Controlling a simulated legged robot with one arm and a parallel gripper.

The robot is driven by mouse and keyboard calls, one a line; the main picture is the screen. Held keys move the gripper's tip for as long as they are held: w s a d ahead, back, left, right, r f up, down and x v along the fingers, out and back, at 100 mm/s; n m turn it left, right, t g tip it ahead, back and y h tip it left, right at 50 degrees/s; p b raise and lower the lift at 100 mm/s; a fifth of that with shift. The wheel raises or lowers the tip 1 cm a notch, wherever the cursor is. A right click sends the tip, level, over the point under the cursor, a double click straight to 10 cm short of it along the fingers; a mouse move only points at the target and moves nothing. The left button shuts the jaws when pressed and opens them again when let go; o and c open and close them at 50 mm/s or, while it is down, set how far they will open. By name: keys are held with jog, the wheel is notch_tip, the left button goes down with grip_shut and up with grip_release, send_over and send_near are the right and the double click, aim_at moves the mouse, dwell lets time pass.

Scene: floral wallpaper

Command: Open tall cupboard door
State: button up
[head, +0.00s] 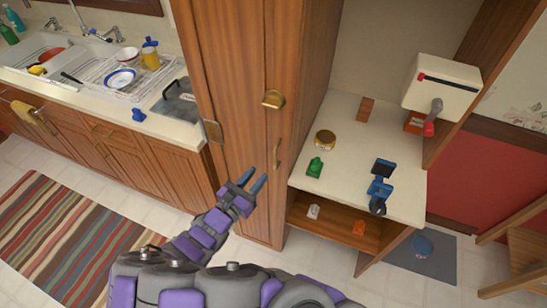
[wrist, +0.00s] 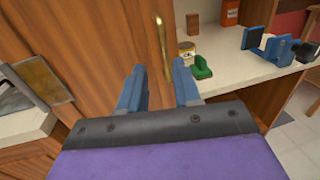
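The tall cupboard (head: 236,70) is brown wood and stands between the sink counter and an open shelf unit. Its narrow front has a round brass knob or plate (head: 273,99) and, below it, a vertical brass handle (head: 277,154). The door appears closed. My gripper (head: 259,180) is in front of the cupboard, a little below and left of the handle. In the wrist view the handle (wrist: 161,45) stands beyond the gap between my two blue fingertips (wrist: 158,68). The fingers are apart with nothing between them, and do not appear to touch the handle.
A sink counter (head: 180,128) with a dish rack is at left. At right, an open shelf unit (head: 345,150) holds a green item (head: 314,167), a tin (head: 325,138) and a blue device (head: 380,182). A striped rug (head: 75,235) lies on the tiled floor.

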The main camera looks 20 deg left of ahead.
aim_at(274, 157)
jog(key=x, duration=0.3)
jog(key=b+x, duration=0.1)
jog(key=x, duration=0.4)
jog(key=shift+w+d+b, duration=0.25)
jog(key=shift+d+b, duration=0.05)
jog(key=shift+d, duration=0.2)
jog(key=shift+w, duration=0.3)
jog(key=shift+w+a, duration=0.1)
jog(key=shift+w, duration=0.2)
jog(key=shift+c, duration=0.2)
jog(key=shift+r, duration=0.1)
grip_shut()
